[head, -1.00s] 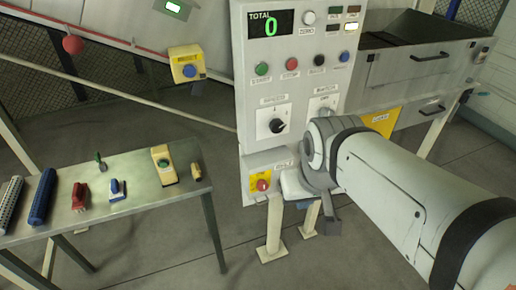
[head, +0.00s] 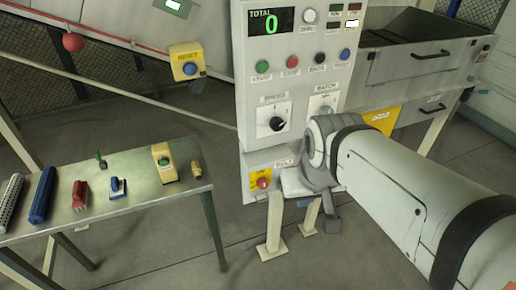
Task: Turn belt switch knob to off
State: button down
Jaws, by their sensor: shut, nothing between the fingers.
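The pale control panel (head: 247,98) stands at centre. A black rotary knob (head: 277,123) sits on a white plate that seems to read SPEED. To its right is a second plate (head: 322,101), which seems to read BATCH with OFF below; my arm covers its lower part, and no knob shows there. Lower down, a red knob (head: 263,183) sits on a yellow plate. I cannot tell from the labels which one is the belt switch. My arm reaches in from the lower right, its wrist close in front of the panel's lower right. My gripper's fingertips are hidden.
Colored buttons (head: 291,62) and a TOTAL display (head: 271,22) reading 0 are above. A metal table (head: 140,197) with several small items stands left. A yellow box with a blue button (head: 190,69) hangs upper left. Grey drawers (head: 408,66) stand right.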

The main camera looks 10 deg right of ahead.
aim_at(262, 183)
jog(key=z, duration=1.4)
jog(key=k, duration=0.45)
jog(key=u, duration=0.15)
